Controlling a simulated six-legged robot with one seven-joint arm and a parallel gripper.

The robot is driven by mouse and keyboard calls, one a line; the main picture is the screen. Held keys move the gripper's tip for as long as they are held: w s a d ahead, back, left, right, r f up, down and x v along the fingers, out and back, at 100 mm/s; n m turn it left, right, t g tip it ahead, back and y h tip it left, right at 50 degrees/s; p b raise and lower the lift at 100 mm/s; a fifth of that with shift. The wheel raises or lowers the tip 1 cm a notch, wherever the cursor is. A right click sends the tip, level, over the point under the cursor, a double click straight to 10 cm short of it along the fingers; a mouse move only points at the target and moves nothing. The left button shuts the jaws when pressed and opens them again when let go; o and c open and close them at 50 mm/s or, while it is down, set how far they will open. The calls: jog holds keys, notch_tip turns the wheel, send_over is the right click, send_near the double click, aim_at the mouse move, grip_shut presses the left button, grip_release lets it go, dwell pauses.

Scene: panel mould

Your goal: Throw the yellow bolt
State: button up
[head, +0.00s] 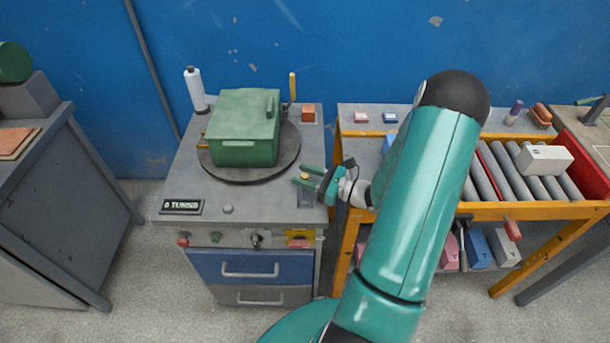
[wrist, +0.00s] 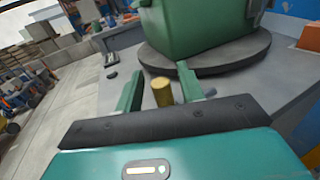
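A yellow knob (head: 304,176), likely the yellow bolt, stands on the right side of the grey workbench top (head: 255,205). Below it in the head view is a dark grey upright or track (head: 306,195). My green gripper (head: 302,175) reaches in from the right, its fingers on either side of the knob. In the wrist view, the yellow cylinder (wrist: 162,92) shows between the fingertips (wrist: 160,70), with a gap on each side, so the gripper looks open. The cylinder's lower end is hidden behind my gripper body.
A green box (head: 245,130) sits on a dark round turntable (head: 213,168) behind the gripper. A yellow-topped lever (head: 292,88), a white bottle (head: 195,88) and an orange block (head: 309,114) stand near the back. A yellow-framed roller table (head: 515,210) is at right.

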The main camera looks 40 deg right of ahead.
aim_at(305, 198)
jog(key=shift+w, duration=0.1)
grip_shut()
jog(key=shift+s+a, duration=0.7)
jog(key=shift+s, duration=0.2)
jog(key=shift+s+a, duration=0.7)
jog(key=shift+s, duration=0.15)
grip_release()
jog(key=shift+s+a, duration=0.1)
jog(key=shift+s, duration=0.05)
